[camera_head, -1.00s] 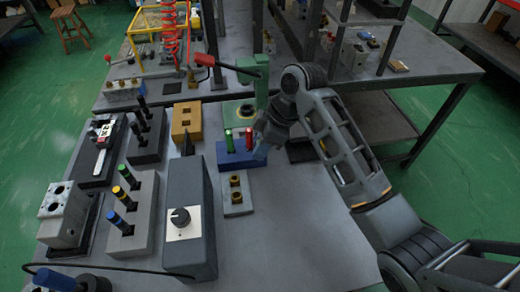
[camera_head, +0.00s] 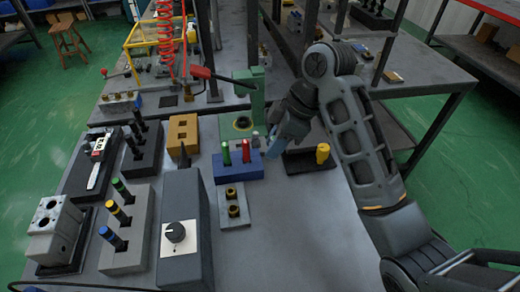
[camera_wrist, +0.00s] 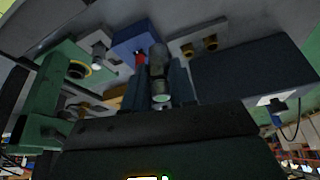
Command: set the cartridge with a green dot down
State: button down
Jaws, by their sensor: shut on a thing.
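My gripper (camera_head: 274,150) is shut on a grey cartridge (camera_wrist: 159,70) with a pale green end, which shows upright between the bluish fingers in the wrist view. In the head view the fingers and wrist mostly hide this cartridge. The gripper is above the table, just right of a blue block (camera_head: 240,173). The blue block holds a green cartridge (camera_head: 226,153) and a red cartridge (camera_head: 246,151). In the wrist view the blue block (camera_wrist: 130,38) is behind the held cartridge.
A black tray (camera_head: 300,163) with a yellow piece (camera_head: 322,153) is right of my gripper. A grey block with two brass-coloured ports (camera_head: 224,215) is in front of the blue block. A green press (camera_head: 247,93) stands behind. The table's front right is bare.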

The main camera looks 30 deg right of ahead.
jog(key=s+d+r+p, duration=0.4)
jog(key=s+d, duration=0.1)
jog(key=shift+s+r, duration=0.25)
dwell(0.3)
